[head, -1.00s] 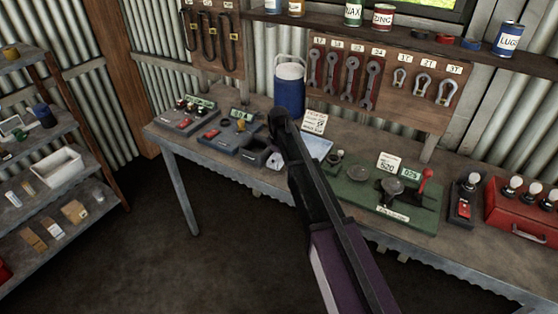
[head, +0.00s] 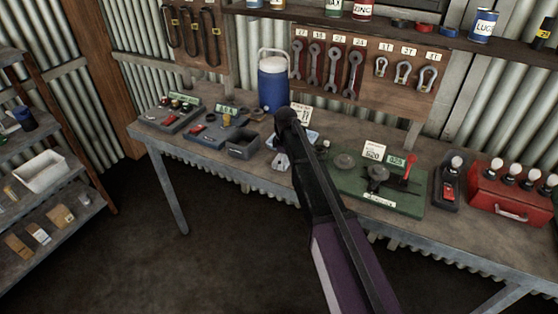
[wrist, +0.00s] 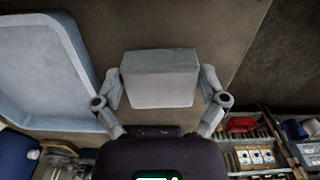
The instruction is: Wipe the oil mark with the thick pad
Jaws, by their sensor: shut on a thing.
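My gripper (wrist: 162,88) is shut on a thick pale grey pad (wrist: 160,80), with one finger on each side of it. In the head view my gripper (head: 281,162) hangs over the front part of the workbench (head: 165,148), partly hidden by my arm. In the wrist view the pad is beside a pale blue tray (wrist: 85,50), apart from it. The tray also shows in the head view (head: 313,137), behind my arm. I cannot make out the oil mark in either view; part of the bench is hidden by my arm and the pad.
A dark open box (head: 243,152) stands left of my gripper. A green board (head: 345,190) with a red lever lies to the right, and a blue jug (head: 272,85) stands behind. A red case (head: 505,200) is farther right. Shelves (head: 75,205) stand at left, with open floor between.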

